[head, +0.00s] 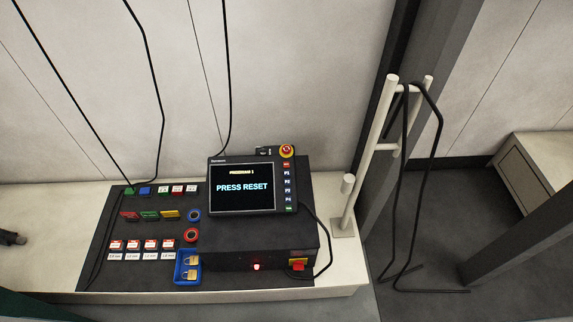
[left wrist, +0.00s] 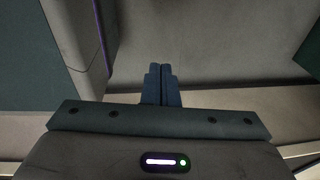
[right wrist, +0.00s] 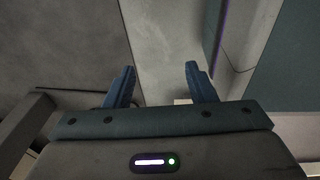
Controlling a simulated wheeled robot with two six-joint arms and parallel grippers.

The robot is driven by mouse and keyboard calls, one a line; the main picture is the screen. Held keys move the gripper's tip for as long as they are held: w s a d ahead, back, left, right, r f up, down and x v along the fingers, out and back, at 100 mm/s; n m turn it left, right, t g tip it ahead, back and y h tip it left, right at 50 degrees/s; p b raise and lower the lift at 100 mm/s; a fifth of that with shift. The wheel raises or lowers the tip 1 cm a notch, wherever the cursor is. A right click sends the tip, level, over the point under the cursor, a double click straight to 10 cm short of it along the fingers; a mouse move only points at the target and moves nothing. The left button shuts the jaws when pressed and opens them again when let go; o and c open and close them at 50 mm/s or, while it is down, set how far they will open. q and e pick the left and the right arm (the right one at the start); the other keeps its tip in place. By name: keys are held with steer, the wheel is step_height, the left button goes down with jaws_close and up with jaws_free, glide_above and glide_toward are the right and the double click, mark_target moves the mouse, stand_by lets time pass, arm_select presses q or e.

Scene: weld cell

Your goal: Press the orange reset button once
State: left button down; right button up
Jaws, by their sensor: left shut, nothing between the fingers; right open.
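A teach pendant (head: 241,187) stands tilted on the black box on the bench; its screen reads "PRESS RESET". A small orange-red key (head: 286,164) tops the key column right of the screen; its label is too small to read. A red emergency-stop knob (head: 287,150) on a yellow ring sits just above it. My left gripper (left wrist: 161,68) is shut and empty in the left wrist view, apart from the pendant. My right gripper (right wrist: 160,68) is open and empty in the right wrist view, with no pendant in sight.
A black mat (head: 100,271) holds several coloured blocks, red and blue rings, and a blue tray (head: 177,278) with padlocks. A red switch (head: 298,266) is on the box front. A pale post rack (head: 383,130) with black cables stands right. A dark object (head: 12,239) lies far left.

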steer(key=shift+d, duration=0.25)
